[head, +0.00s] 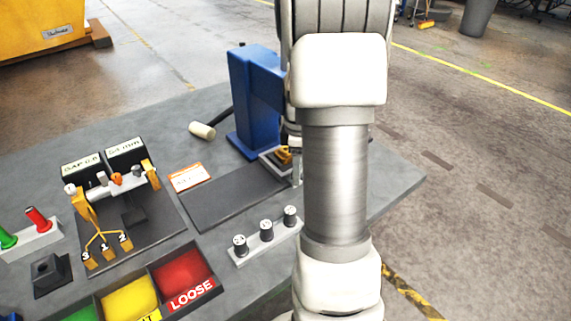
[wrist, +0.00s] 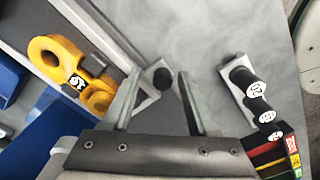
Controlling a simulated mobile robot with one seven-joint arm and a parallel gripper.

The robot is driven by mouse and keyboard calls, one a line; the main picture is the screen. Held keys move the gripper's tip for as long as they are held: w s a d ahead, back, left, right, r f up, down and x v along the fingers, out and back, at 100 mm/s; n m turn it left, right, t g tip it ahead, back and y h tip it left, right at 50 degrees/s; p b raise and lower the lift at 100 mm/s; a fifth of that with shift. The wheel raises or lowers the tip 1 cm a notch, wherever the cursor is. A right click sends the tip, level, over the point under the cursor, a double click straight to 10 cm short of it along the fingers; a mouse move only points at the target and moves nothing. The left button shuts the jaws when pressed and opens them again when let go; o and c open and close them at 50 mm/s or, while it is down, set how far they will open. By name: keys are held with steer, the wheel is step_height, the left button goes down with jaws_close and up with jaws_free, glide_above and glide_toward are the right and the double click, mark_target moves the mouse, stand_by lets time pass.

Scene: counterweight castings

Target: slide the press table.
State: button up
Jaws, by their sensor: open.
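The blue press (head: 252,105) stands on the grey bench. Its press table (head: 268,158), a light-edged plate, is at the press foot, partly hidden by my arm. In the wrist view the table's edge (wrist: 112,45) runs diagonally at left, with a yellow casting (wrist: 75,75) on it. A black round knob (wrist: 163,78) on a pale bracket joins the table's near side. My gripper (wrist: 160,84) is open, with its two fingers on either side of the knob. I cannot tell whether either finger touches it. In the head view my gripper is mostly hidden behind my arm.
A dark flat strip (head: 225,203) lies clear in front of the press. A rail with black knobs (head: 265,234) is near it; it also shows in the wrist view (wrist: 248,85). A casting fixture (head: 130,208) and coloured bins (head: 183,272) stand at left and front.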

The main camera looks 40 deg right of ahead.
steer(key=shift+a, duration=0.1)
steer(key=a+b, duration=0.1)
steer(key=a, duration=2.3)
steer(key=shift+a+b, duration=0.35)
step_height(320, 180, up, 17)
steer(key=p, duration=0.3)
steer(key=shift+d+r, duration=0.2)
steer(key=s+r+m+t, duration=0.2)
steer(key=s+m+t, duration=0.3)
steer(key=s+m, duration=0.4)
steer(key=s, duration=0.5)
steer(key=shift+t, duration=0.3)
steer(key=shift+f, duration=0.1)
steer(key=shift+c, duration=0.7)
